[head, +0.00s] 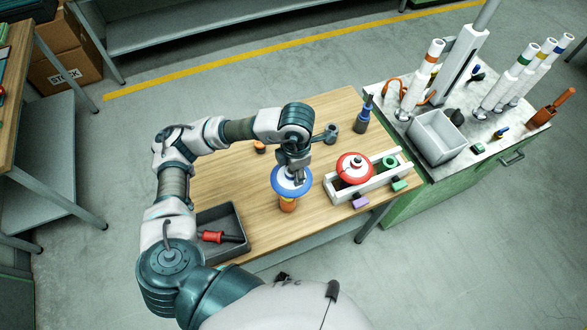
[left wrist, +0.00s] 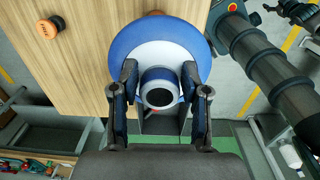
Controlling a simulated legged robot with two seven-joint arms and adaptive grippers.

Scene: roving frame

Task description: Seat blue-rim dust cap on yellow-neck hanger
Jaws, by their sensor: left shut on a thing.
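The blue-rim dust cap (head: 278,189) is a wide white disc with a blue rim, held above the wooden table. My left gripper (head: 294,171) is shut on its central knob from above. In the left wrist view the two fingers (left wrist: 159,95) stand on either side of the knob, with the cap (left wrist: 120,46) spreading beyond them. White banded hangers stand at the far right of the metal-topped cabinet, well away from the cap. The yellow-neck hanger (head: 545,66) seems to be among them, but its band is small. My right gripper is out of view.
A white rack (head: 338,196) on the table holds a red cap (head: 354,168) and a green ring (head: 390,162). An orange-topped piece (head: 288,204) shows just below the held cap. A grey tray (head: 222,220) lies left. A white bin (head: 437,138) and orange-banded hanger (head: 431,58) stand on the cabinet.

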